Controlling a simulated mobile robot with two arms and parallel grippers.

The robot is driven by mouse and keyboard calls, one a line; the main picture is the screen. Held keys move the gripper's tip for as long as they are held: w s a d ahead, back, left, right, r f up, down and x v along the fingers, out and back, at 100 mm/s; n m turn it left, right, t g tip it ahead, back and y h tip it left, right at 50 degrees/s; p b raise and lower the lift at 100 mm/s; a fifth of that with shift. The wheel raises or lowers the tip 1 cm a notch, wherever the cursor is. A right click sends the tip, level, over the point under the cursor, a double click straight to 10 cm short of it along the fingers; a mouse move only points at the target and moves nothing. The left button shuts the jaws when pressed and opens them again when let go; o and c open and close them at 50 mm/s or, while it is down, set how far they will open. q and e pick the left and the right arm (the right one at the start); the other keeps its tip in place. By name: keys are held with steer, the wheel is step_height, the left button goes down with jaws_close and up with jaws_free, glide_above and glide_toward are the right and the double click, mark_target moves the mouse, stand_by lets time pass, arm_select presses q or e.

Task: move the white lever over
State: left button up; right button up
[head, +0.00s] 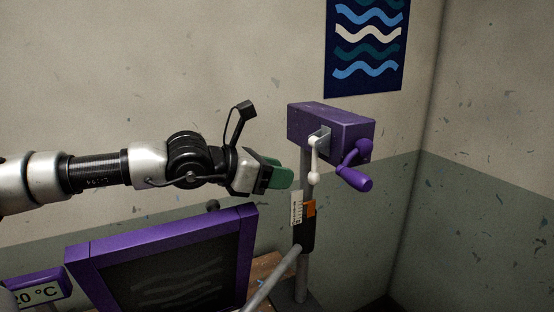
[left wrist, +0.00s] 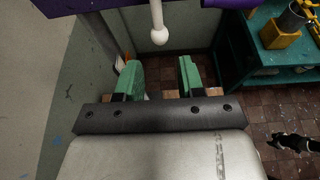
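The white lever (head: 314,160) hangs down from a grey bracket on the front of a purple box (head: 325,122), with a round knob at its lower end. The lever also shows in the left wrist view (left wrist: 158,20), at the top, beyond the fingertips and about in line with the gap between them. My left gripper (head: 284,177) has green fingertips and is just left of the knob in the head view, near its height. In the left wrist view the fingers (left wrist: 159,72) are apart with nothing between them.
A purple crank handle (head: 355,178) sticks out right of the lever. A grey post carries the box, with an orange and black holder (head: 308,210) on it. A purple-framed dark screen (head: 170,265) stands below my left arm. A teal shelf (left wrist: 262,60) is at right in the wrist view.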

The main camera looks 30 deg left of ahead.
mark_target(309, 176)
arm_select(q)
steer(key=b+x, duration=0.3)
steer(key=x, duration=0.5)
steer(key=shift+w+f, duration=0.1)
steer(key=shift+f, duration=0.05)
steer(key=shift+r, duration=0.2)
steer(key=shift+c, duration=2.3)
